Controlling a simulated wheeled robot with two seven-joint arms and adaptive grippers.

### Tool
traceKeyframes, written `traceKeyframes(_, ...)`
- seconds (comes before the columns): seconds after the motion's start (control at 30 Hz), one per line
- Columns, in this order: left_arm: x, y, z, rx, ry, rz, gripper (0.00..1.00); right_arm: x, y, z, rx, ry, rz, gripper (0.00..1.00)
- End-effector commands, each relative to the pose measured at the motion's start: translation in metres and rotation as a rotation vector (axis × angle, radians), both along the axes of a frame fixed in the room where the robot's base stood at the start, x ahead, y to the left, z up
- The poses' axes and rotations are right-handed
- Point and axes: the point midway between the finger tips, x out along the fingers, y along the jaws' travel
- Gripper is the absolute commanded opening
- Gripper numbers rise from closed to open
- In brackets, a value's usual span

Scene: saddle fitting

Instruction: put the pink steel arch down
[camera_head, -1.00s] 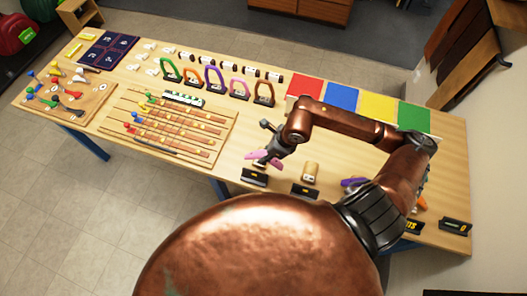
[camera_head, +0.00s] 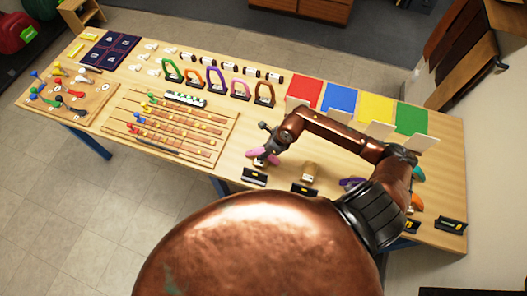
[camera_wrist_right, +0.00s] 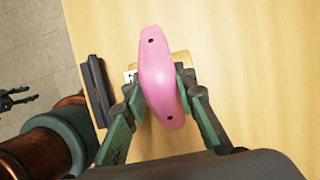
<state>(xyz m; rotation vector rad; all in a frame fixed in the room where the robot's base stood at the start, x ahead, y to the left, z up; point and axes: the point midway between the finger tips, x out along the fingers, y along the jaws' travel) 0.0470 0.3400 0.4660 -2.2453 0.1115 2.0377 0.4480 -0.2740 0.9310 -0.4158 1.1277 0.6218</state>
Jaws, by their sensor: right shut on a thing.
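The pink steel arch (camera_wrist_right: 162,75) is between the fingers of my right gripper (camera_wrist_right: 160,92) in the right wrist view. It is seen from above as a long rounded piece with two small holes. In the head view the pink arch (camera_head: 264,158) shows beside my right gripper (camera_head: 268,148), over the front middle of the table. A tan block (camera_wrist_right: 180,60) shows partly behind it; I cannot tell whether they touch or whether the arch rests on anything. My left gripper (camera_wrist_right: 17,99) shows small at the wrist view's left edge, fingers apart and empty.
Black label stands (camera_head: 254,177) line the front edge of the wooden table (camera_head: 235,185). Red, blue, yellow and green panels (camera_head: 340,97) lie at the back right. A strap board (camera_head: 170,130) is to the left.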

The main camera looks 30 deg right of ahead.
Motion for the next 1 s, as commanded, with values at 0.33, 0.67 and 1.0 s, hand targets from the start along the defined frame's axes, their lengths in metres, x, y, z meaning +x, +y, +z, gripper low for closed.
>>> traceKeyframes(0.33,0.0,0.0,-0.001,0.0,0.0,0.0,0.42,0.0,0.0,-0.001,0.0,0.0,-0.001,0.4)
traceKeyframes(0.67,0.0,0.0,0.0,0.0,0.0,0.0,0.42,0.0,0.0,0.001,0.0,0.0,-0.001,0.42)
traceKeyframes(1.0,0.0,0.0,-0.012,0.0,0.0,-0.001,0.42,-0.015,-0.014,0.046,-0.005,-0.002,0.002,0.42)
